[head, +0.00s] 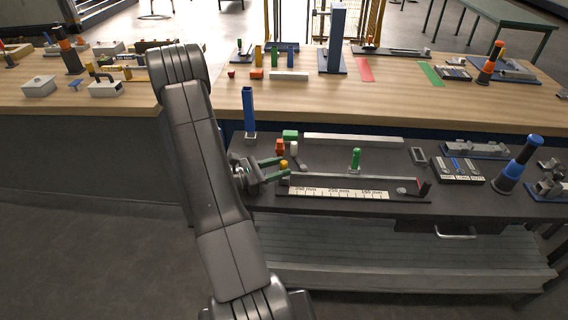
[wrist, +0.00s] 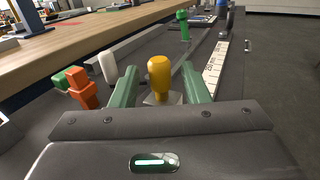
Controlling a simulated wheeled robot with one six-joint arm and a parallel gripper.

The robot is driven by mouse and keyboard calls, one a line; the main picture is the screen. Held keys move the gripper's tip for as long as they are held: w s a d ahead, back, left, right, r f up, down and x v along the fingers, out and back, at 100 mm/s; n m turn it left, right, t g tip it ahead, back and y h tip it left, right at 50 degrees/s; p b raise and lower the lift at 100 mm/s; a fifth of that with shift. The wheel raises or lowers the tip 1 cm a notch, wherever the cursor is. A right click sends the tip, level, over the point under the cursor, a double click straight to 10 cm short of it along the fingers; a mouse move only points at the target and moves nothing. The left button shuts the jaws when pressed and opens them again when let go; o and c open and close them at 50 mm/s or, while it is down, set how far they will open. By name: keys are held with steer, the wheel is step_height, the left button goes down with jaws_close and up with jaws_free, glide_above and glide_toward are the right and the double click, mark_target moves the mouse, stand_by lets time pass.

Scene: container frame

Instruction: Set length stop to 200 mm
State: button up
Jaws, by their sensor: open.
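A dark rail base (head: 430,190) with a pale scale strip (head: 338,193) lies along the front of the dark bench. The strip also shows in the wrist view (wrist: 215,66), but its marks are too small to read surely. A yellow knob (head: 284,164) stands upright at the rail's left end, and in the wrist view (wrist: 159,75) it sits on a small grey metal block (wrist: 161,99). My gripper (head: 285,168) is open there, its green fingers either side of the knob with visible gaps in the wrist view (wrist: 159,71). A green knob (head: 356,157) stands farther right.
Orange (head: 280,146), white (head: 294,148) and green (head: 290,135) pieces stand just behind my gripper. A blue post (head: 248,108) rises at the back left. A blue-black cone-shaped piece (head: 514,166) stands at the right. A wooden counter (head: 420,100) runs behind.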

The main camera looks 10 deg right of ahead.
steer(key=shift+w+d, duration=0.2)
steer(key=shift+d, duration=0.8)
steer(key=shift+c, duration=0.2)
